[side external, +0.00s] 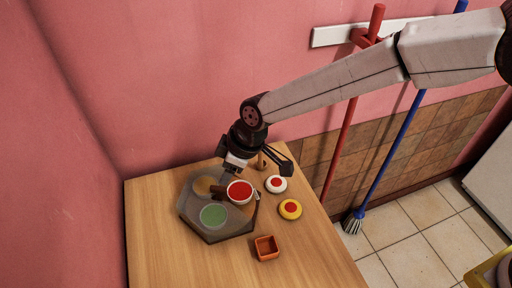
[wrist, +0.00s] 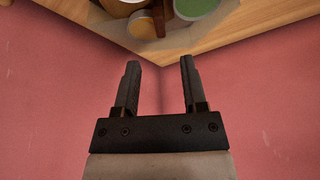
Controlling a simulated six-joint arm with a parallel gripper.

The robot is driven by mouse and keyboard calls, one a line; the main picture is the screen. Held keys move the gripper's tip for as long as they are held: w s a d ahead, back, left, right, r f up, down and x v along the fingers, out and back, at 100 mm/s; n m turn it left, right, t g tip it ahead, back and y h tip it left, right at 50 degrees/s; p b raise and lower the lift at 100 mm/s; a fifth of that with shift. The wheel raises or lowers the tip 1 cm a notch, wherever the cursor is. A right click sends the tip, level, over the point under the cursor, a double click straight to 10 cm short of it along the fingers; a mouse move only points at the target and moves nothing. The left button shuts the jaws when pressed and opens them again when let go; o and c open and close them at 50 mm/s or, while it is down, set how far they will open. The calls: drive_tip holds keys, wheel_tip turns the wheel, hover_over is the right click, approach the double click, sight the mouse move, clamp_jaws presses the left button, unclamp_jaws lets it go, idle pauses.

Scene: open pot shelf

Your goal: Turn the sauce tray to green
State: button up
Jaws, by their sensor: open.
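The sauce tray (side external: 187,209) is a dark grey, angular tray on the wooden table. It carries a red sauce bowl (side external: 240,191) on the right, a green sauce bowl (side external: 213,216) at the front and a yellow sauce bowl (side external: 203,185) at the back left. A brown upright piece (side external: 217,190) stands among the bowls. My gripper (wrist: 160,62) is open and empty, close to the back of the tray. In the wrist view, the green bowl (wrist: 192,8), the yellow bowl (wrist: 143,24) and the brown piece (wrist: 158,16) show beyond the fingertips, partly cut off.
A white-rimmed red item (side external: 276,184), a yellow-rimmed red item (side external: 290,209) and a small square orange dish (side external: 266,248) lie right of the tray. A small brown object (side external: 262,162) lies behind them. Pink walls meet behind the table (side external: 150,255); its front left is bare.

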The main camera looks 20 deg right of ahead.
sight(218, 187)
drive_tip(key=shift+x, duration=3.75)
clamp_jaws()
